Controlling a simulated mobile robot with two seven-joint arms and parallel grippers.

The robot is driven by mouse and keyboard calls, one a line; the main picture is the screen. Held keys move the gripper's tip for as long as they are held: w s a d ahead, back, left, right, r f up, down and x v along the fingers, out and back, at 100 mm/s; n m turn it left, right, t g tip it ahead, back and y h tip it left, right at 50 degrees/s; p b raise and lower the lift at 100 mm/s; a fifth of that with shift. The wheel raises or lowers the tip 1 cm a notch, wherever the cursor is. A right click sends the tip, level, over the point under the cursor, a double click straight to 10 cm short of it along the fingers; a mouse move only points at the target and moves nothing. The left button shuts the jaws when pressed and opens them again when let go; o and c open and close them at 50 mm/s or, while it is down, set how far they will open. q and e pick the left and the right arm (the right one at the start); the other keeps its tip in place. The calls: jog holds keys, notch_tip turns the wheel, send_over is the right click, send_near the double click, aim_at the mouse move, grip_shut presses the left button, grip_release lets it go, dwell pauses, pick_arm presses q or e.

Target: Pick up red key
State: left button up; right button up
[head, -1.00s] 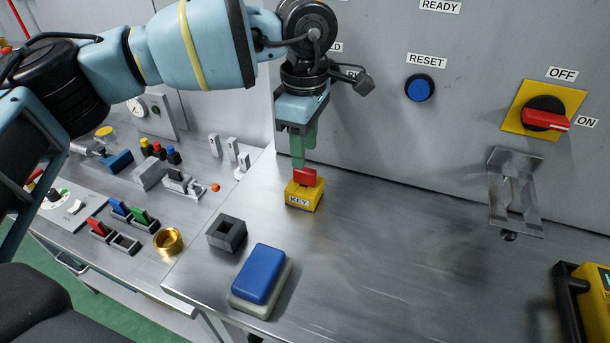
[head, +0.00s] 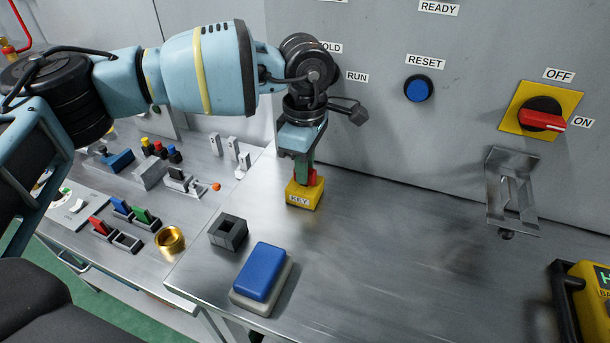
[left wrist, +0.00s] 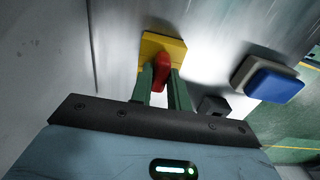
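The red key (head: 319,180) stands upright in a yellow block (head: 303,196) labelled KEY, on the metal bench near the wall panel. My left gripper (head: 304,176) points down at the key from above, and a green finger hides part of it. In the left wrist view the red key (left wrist: 161,73) shows between the two green fingers (left wrist: 160,85), above the yellow block (left wrist: 176,48). The fingers stand apart, one on each side of the key; no firm grip shows. My right gripper is in neither view.
A dark square socket (head: 228,232) and a blue button on a grey base (head: 262,272) are in front of the key block. The wall panel (head: 420,140) rises close behind it. A brass ring (head: 171,240) lies left.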

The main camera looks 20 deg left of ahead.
pick_arm(q)
grip_shut()
jog(key=shift+r, duration=0.1)
notch_tip(320, 180, up, 18)
dwell(0.4)
